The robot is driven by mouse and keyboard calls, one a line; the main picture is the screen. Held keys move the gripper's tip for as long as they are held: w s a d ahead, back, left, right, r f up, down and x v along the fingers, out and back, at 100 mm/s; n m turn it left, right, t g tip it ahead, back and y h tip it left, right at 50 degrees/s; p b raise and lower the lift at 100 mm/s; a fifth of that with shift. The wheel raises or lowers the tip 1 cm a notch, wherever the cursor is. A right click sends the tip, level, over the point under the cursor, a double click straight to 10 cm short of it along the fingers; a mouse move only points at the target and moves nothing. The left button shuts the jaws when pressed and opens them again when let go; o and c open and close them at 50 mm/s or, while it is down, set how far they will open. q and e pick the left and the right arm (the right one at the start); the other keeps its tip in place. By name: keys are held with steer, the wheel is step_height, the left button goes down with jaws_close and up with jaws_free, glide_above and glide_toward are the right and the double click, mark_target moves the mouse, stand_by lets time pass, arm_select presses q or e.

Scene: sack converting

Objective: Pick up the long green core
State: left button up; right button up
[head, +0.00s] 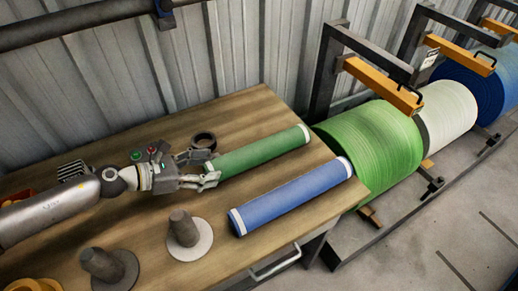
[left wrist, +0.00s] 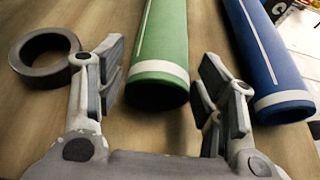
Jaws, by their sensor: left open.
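The long green core (head: 258,154) lies on the wooden table with a white band at each end. In the left wrist view the green core (left wrist: 163,45) points toward my gripper, its dark open end between the two fingertips. My left gripper (head: 208,168) is open at the near left end of the core. Its fingers (left wrist: 160,88) stand apart on either side, with a gap visible on both sides. My right gripper is not in view.
A blue core (head: 292,195) lies parallel, close to the right finger. A dark tape ring (head: 204,141) sits by the other finger. Two grey spindles on discs (head: 184,230) stand at the table front. Large green (head: 375,145), white and blue rolls stand beyond the table.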

mark_target(224, 166)
arm_select(q)
steer(key=shift+p+x, duration=0.35)
steer(key=shift+x, duration=0.45)
steer(key=p+x, duration=0.1)
steer(key=x, duration=0.2)
steer(key=shift+d, duration=0.2)
steer(key=shift+w+d+f, duration=0.25)
steer(key=shift+d+f, duration=0.05)
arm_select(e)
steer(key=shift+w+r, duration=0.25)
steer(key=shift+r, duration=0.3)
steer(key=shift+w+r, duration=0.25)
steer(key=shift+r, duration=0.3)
arm_select(q)
steer(key=shift+c, duration=0.4)
steer(key=c, duration=0.7)
steer(key=shift+r, duration=0.1)
steer(key=shift+c, duration=1)
